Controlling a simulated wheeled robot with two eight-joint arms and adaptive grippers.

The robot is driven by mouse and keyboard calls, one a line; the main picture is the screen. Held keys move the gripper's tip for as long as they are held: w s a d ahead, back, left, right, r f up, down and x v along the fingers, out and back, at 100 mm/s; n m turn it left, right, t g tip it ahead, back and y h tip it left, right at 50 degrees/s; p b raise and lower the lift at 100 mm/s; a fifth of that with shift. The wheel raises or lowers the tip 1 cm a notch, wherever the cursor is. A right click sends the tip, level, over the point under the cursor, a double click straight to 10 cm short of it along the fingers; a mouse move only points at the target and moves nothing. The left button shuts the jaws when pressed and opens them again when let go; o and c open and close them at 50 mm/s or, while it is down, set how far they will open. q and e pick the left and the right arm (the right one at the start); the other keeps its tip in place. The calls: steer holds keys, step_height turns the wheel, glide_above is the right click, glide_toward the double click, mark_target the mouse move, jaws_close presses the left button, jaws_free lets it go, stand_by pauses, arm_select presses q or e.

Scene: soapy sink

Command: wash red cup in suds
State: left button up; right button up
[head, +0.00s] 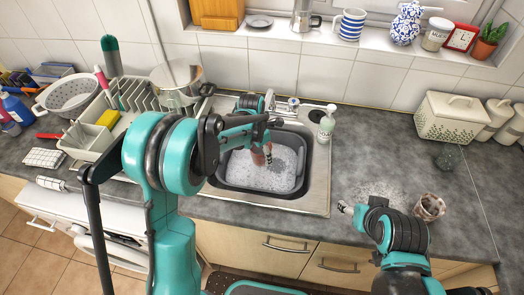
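The sink basin (221,172) is filled with pale suds (262,178). A small reddish thing (258,157), likely the red cup, shows at the suds, partly hidden by my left gripper. My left arm reaches over the sink, and my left gripper (267,153) points down right beside the reddish thing. It is too small to tell whether the fingers are closed on it. My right gripper (346,208) is low over the counter to the right of the sink, away from the cup. Its finger opening is too small to judge.
A soap bottle (326,126) stands at the sink's back right corner. A patterned tumbler (429,207) stands on the counter near my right arm, with a glass (448,157) behind it. A dish rack (135,92) fills the counter left of the sink. Open counter lies right of the sink.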

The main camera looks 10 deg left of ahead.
mark_target(264, 178)
arm_select(q)
step_height(264, 178, down, 13)
steer(key=b, duration=0.9)
steer(key=shift+f+b, duration=0.2)
steer(key=shift+b, duration=0.2)
arm_select(e)
step_height(264, 178, down, 10)
steer(key=shift+f, duration=0.25)
arm_select(q)
steer(key=shift+d, duration=0.1)
